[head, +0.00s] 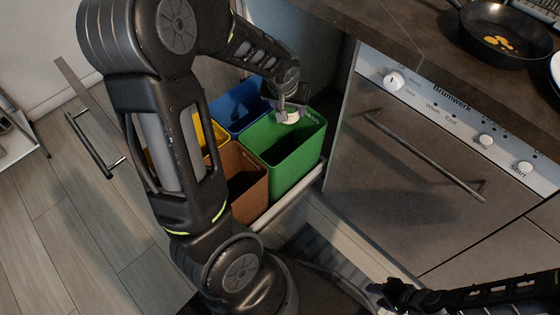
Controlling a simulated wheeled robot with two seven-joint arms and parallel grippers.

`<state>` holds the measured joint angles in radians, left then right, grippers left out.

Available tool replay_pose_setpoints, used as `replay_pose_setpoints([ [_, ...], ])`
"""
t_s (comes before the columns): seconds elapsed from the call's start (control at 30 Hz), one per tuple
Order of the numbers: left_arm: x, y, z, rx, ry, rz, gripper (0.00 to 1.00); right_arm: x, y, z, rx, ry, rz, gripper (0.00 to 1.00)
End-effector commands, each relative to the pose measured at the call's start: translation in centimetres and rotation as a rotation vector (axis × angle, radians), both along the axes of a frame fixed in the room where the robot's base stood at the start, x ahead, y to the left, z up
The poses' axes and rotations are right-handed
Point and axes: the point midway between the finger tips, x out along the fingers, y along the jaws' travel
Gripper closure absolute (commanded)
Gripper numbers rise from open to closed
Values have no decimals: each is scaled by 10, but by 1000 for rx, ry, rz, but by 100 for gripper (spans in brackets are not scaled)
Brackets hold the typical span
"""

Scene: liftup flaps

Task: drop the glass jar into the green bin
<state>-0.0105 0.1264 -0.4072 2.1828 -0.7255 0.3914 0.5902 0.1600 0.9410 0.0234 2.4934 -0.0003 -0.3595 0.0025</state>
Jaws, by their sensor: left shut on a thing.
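The green bin (284,156) stands at the right front of a group of bins in a pulled-out drawer. My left gripper (289,112) is over the green bin's opening, pointing down. It is shut on a small pale thing, probably the glass jar (292,118), of which only a little shows. I cannot tell exactly how far the jar is above the rim or inside it. My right gripper (390,292) is low at the bottom right, away from the bins. Its fingers are dark and small, so I cannot tell whether they are open.
A blue bin (238,106), a yellow bin (217,131) and a brown bin (245,178) adjoin the green one. A dishwasher (420,150) with a bar handle is close on the right. A frying pan (507,32) sits on the counter.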

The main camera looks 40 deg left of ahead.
Motion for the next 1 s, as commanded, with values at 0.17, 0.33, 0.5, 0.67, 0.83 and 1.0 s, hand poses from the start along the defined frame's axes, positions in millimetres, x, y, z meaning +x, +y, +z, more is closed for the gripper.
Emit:
replay_pose_setpoints([
  [0.17, 0, 0, -8, 0, -1, 1, 92, 2, -2, -6, -2, -2, -4, 64],
  [0.33, 0, 0, -8, -1, -1, 1, 92, 2, -2, -6, -3, -3, -5, 64],
  [0.5, 0, 0, -8, 0, -1, 1, 37, 2, -2, -6, -3, -3, -5, 64],
  [0.67, 0, 0, -8, 0, -1, 1, 24, 2, -2, -6, -2, -3, -3, 64],
  [0.83, 0, 0, -8, 0, -1, 1, 19, 2, -1, -6, -2, -3, -3, 64],
  [1.0, 0, 0, -7, 0, 0, 1, 19, 1, -1, -5, -2, -3, -3, 64],
])
